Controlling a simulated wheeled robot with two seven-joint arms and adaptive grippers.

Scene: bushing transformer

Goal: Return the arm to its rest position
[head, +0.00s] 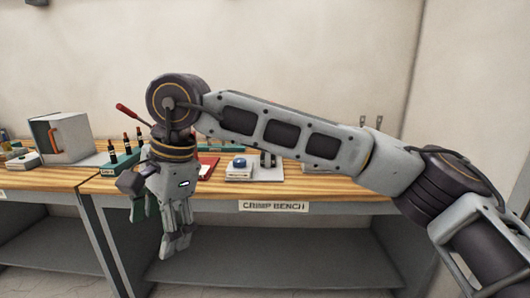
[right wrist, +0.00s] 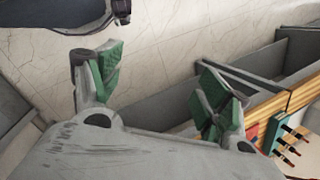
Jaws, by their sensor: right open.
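My right arm (head: 290,132) comes in from the right and stretches across the head view in front of the bench. Its grey gripper (head: 176,246) hangs down in front of the bench's front edge, with its fingers below the level of the top. In the right wrist view the same gripper (right wrist: 163,88) is open, with its two green-padded fingers wide apart. Nothing is between them; bare floor shows through the gap. My left gripper is not in view.
The wooden crimp bench (head: 330,195) has open grey shelving below. A wall is behind.

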